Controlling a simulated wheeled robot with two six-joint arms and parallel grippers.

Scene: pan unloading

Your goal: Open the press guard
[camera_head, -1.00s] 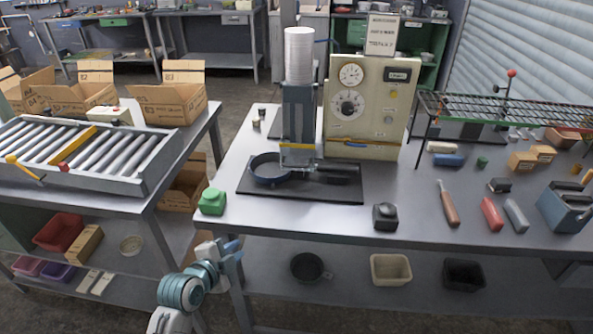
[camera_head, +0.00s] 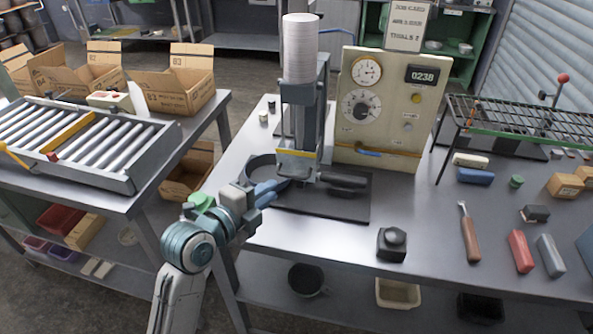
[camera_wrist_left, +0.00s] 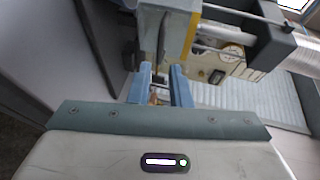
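The press (camera_head: 303,110) stands on the bench with a tall stack of white discs on top. Its guard (camera_head: 297,165) is at the front, with a yellow bar along its upper part; a yellow-edged panel, apparently the same guard, shows ahead in the left wrist view (camera_wrist_left: 187,35). My left gripper (camera_head: 268,192) is just left of and in front of the guard, near the dark blue ring (camera_head: 257,163), which it partly hides. In the left wrist view its blue fingers (camera_wrist_left: 161,85) are apart, with nothing clearly held between them. My right gripper is not in view.
A cream control box (camera_head: 385,105) stands right of the press. A black button box (camera_head: 391,243) sits near the bench's front edge. A roller conveyor (camera_head: 85,140) is at left. A wire rack (camera_head: 520,118) stands at right.

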